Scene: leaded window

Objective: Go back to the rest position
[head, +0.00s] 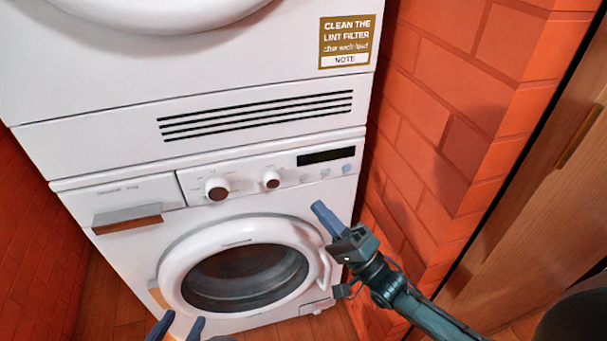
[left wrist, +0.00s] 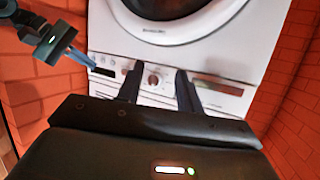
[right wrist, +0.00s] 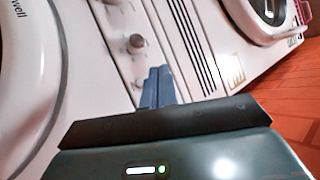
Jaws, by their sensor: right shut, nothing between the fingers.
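My left gripper (head: 178,326) is at the bottom of the head view, in front of the lower left of the white washing machine (head: 130,255). Its two fingers stand apart with nothing between them, as the left wrist view (left wrist: 158,88) also shows. My right gripper (head: 322,213) is in front of the upper right of the machine's round door (head: 187,247). Its fingers are pressed together and empty, which the right wrist view (right wrist: 158,85) also shows. The round door looks closed. Whether the right fingertips touch the machine, I cannot tell.
A second white appliance (head: 90,80) is stacked above, with black vents and a lint filter label (head: 347,42). Orange brick walls stand close on the left (head: 30,240) and right (head: 440,120). A wooden door (head: 550,180) is further right. Some wooden floor (head: 100,300) shows below.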

